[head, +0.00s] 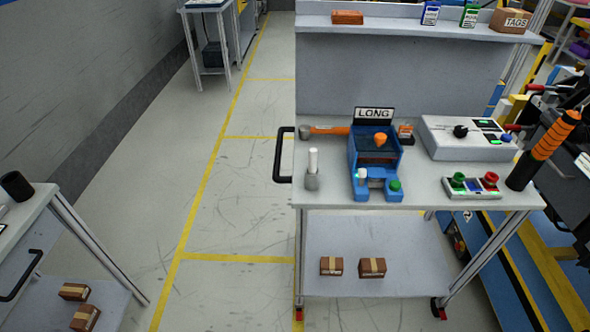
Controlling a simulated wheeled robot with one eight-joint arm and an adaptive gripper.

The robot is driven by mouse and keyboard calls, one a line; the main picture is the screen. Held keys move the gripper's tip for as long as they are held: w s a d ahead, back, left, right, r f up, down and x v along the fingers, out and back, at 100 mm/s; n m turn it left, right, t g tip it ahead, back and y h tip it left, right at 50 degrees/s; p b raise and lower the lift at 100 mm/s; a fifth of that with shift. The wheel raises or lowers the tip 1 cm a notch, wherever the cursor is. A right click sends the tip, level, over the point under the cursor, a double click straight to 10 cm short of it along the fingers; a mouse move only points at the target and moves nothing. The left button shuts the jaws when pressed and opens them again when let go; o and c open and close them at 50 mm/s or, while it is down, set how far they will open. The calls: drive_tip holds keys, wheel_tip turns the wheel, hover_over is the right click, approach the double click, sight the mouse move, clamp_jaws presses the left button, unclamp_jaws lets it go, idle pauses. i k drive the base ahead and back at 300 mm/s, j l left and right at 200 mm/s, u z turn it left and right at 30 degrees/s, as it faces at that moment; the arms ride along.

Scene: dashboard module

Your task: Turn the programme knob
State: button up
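A blue module (361,170) stands on the grey cart top, with a "LONG" sign (374,114) at its back. It carries an orange knob (380,139), a white button (361,174) and a green button (395,185). To its right, a light grey control box (440,145) has a black knob (460,131) with green displays and a blue button beside it. No programme label is legible, so I cannot tell which knob bears that name. My gripper is not in view.
A button panel (472,187) and a tall orange-black striped cylinder (545,150) are at the right. Boxes lie on the lower shelf (420,270).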

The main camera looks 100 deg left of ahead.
sight(460, 131)
drive_tip(key=u, duration=2.55)
